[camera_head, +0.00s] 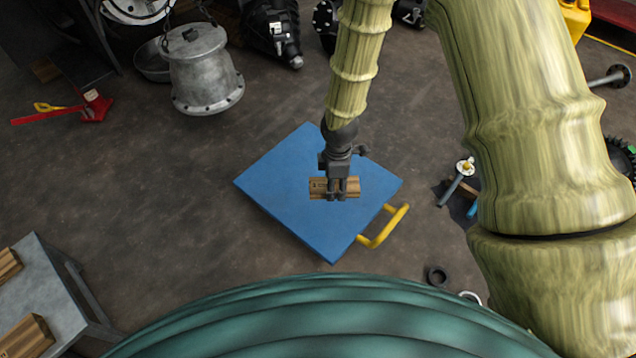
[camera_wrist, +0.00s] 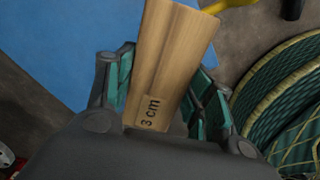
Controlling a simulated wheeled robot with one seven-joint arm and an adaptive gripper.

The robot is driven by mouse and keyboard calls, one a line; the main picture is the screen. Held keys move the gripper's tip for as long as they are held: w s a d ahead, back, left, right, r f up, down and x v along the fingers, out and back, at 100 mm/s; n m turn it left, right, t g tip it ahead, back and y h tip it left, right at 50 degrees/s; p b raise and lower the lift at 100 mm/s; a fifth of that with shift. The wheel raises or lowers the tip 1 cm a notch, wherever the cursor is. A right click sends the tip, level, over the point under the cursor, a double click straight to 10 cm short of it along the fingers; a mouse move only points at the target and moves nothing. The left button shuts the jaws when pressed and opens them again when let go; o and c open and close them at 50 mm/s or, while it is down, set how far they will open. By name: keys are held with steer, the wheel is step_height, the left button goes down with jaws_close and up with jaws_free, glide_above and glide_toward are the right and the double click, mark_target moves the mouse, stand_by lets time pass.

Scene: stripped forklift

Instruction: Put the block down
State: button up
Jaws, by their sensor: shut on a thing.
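The wooden block (camera_head: 350,187) is held in my gripper (camera_head: 337,196), over the blue top of a cart (camera_head: 290,170). In the wrist view the block (camera_wrist: 172,55) lies between the two teal-padded fingers of my gripper (camera_wrist: 165,95), with a "3 cm" label facing the camera. My gripper is shut on it. The blue surface also shows behind the block in the wrist view (camera_wrist: 60,40). I cannot tell whether the block touches the blue top or hangs just above it.
The cart has a yellow handle (camera_head: 385,228) at its right. A grey table (camera_head: 45,290) with more wooden blocks (camera_head: 25,337) stands at lower left. A metal bell-shaped part (camera_head: 200,70) and a red tool (camera_head: 93,106) lie on the floor. Most of the blue top is bare.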

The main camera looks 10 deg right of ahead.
steer(key=s+a+f+n, duration=0.1)
steer(key=s+f+n, duration=0.1)
steer(key=f+n, duration=0.1)
steer(key=s+a+f+n, duration=0.1)
steer(key=s+f+n, duration=0.1)
steer(key=f+n, duration=0.1)
steer(key=s+a+f+n+b, duration=0.1)
steer(key=s+a+f+n, duration=0.1)
steer(key=f+n, duration=0.1)
steer(key=shift+s+f, duration=0.15)
steer(key=shift+f, duration=0.4)
steer(key=w+d+b, duration=0.2)
steer(key=w, duration=0.2)
steer(key=w+d+f+b, duration=0.1)
steer(key=w+d+b, duration=0.1)
steer(key=w, duration=0.3)
steer(key=w+d+b, duration=0.2)
steer(key=w+d, duration=0.1)
steer(key=w, duration=0.1)
steer(key=shift+w+d+f, duration=0.25)
steer(key=shift+w+f, duration=0.05)
steer(key=shift+w+d+f+b, duration=0.15)
steer(key=shift+w+b, duration=0.05)
steer(key=shift+b, duration=0.25)
steer(key=shift+f+b, duration=1.25)
steer(key=shift+f, duration=0.3)
steer(key=shift+f, duration=0.1)
steer(key=o, duration=1.1)
step_height(320, 180, up, 12)
steer(key=p, duration=0.6)
